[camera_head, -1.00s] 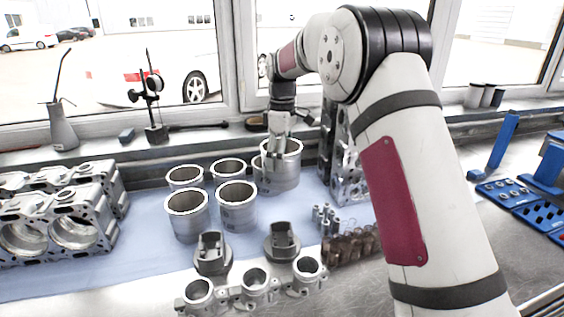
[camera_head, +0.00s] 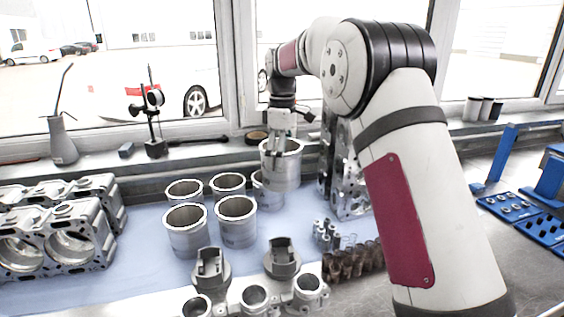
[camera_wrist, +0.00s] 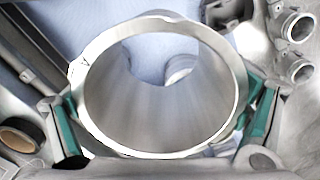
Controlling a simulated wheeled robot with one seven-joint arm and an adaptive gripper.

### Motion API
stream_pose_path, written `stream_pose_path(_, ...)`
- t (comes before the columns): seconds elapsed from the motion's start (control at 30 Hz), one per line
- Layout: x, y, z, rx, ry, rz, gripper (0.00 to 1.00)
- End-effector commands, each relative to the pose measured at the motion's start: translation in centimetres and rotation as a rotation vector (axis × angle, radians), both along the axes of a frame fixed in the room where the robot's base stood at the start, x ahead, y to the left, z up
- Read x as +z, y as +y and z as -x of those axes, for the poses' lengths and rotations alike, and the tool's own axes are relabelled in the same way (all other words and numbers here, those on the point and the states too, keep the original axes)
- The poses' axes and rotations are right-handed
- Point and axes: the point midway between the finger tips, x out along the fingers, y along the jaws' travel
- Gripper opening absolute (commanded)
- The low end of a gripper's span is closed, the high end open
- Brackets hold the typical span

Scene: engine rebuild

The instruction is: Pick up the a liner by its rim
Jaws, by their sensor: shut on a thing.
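A metal liner (camera_head: 281,172), an open grey cylinder, hangs upright under my gripper (camera_head: 279,143) at the back of the blue mat, apart from the other liners. In the wrist view the liner's bright rim (camera_wrist: 86,60) fills the middle, and I look down its bore. My gripper (camera_wrist: 164,125) has a green-padded finger on the left and another on the right, both against the outside of the liner near its rim. It is shut on the liner. Several other liners (camera_head: 186,238) stand in a group to the left; one is partly hidden behind the held liner.
Engine blocks (camera_head: 70,225) stand at left. Pistons (camera_head: 211,272) and a ported casting (camera_head: 254,300) lie in front. A tall metal part (camera_head: 345,180) stands close right of the held liner. The window sill (camera_head: 200,150) runs behind.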

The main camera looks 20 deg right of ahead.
Motion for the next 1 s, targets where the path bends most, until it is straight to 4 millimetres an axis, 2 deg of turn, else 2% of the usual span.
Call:
stream_pose_path(0.8,3.7,0.0,0.0,0.0,-0.004,0.0,0.49)
stream_pose_path(1.0,4.0,0.0,0.0,0.0,-0.002,0.0,0.49)
